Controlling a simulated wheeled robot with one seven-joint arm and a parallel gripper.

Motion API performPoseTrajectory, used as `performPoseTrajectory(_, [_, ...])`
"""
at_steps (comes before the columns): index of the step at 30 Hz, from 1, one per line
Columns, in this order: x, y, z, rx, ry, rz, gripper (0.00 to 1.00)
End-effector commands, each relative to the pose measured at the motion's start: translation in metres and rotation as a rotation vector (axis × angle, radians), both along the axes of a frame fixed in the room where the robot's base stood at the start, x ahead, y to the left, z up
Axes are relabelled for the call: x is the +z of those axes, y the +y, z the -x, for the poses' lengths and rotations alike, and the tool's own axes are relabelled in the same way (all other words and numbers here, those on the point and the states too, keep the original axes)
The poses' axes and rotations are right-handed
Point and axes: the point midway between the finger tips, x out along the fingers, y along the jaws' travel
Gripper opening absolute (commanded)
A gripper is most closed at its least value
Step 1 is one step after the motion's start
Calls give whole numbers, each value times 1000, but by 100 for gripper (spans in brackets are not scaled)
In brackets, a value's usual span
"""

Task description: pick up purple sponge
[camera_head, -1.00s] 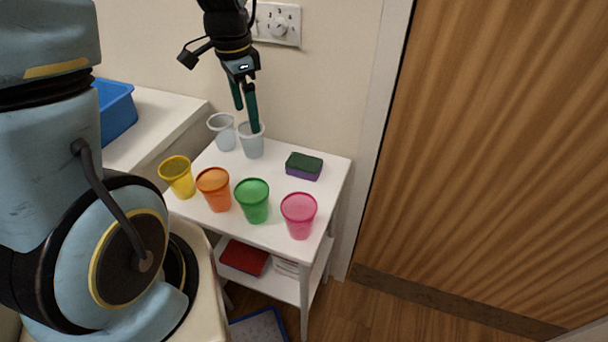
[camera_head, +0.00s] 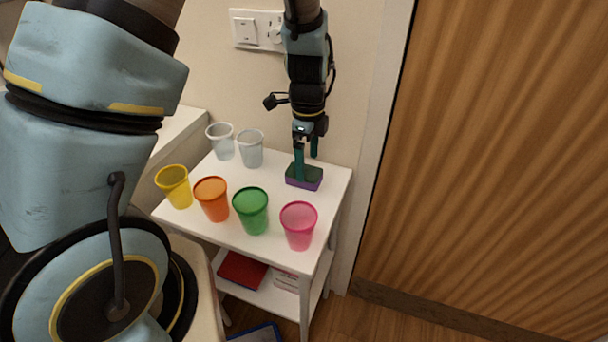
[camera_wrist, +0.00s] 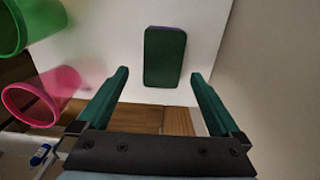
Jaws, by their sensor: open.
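The purple sponge (camera_head: 309,184) has a dark green top and lies on the white table near its back right. In the wrist view the sponge (camera_wrist: 165,57) shows its green top, with a thin purple edge, ahead of and between the fingers. My gripper (camera_head: 306,160) points down over the sponge in the head view, one finger overlapping it. The gripper (camera_wrist: 160,88) is open, with nothing between its fingertips. I cannot tell the exact height of the fingertips above the table.
On the white table (camera_head: 262,255) stand a pink cup (camera_head: 299,228), a green cup (camera_head: 251,212), an orange cup (camera_head: 212,200), a yellow cup (camera_head: 175,188) and two clear cups (camera_head: 251,150) (camera_head: 222,143). The wall is close behind, a wooden door (camera_head: 480,150) to the right.

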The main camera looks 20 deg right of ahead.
Motion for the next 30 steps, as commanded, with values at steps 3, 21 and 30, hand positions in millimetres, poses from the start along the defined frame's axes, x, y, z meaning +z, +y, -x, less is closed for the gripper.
performPoseTrajectory(3, [-12,-2,1,1,2,-3,100])
performPoseTrajectory(21, [-46,-4,0,1,-1,-1,97])
performPoseTrajectory(30, [-46,-4,0,1,-1,-1,63])
